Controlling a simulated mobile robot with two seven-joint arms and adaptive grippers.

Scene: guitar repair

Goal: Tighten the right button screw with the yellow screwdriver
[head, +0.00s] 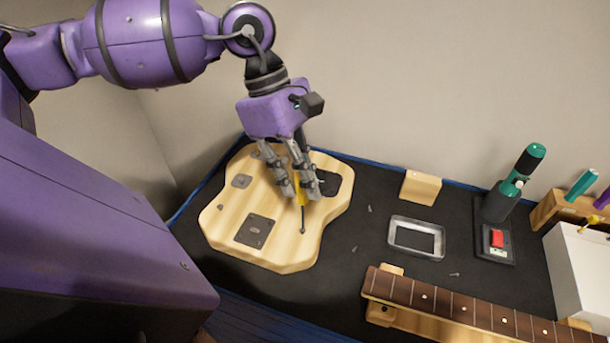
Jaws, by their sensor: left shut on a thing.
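The guitar body (222,218) is pale wood and lies flat on the dark mat at the left of the table, with dark metal plates set in its top. My left gripper (301,192) is over its right half, pointing down, shut on the yellow screwdriver (300,181). The screwdriver's thin dark shaft (303,215) points down, and its tip is at or just above the body's top near the right edge; contact cannot be told. The right button screw cannot be made out at this size. My right gripper is not in view.
Loose screws (370,208) lie on the mat right of the body. Further right are a metal-rimmed tray (417,221), a wooden block (421,186), a green tool in a stand (497,203), and a tool rack (547,211). A guitar neck (450,303) lies in front.

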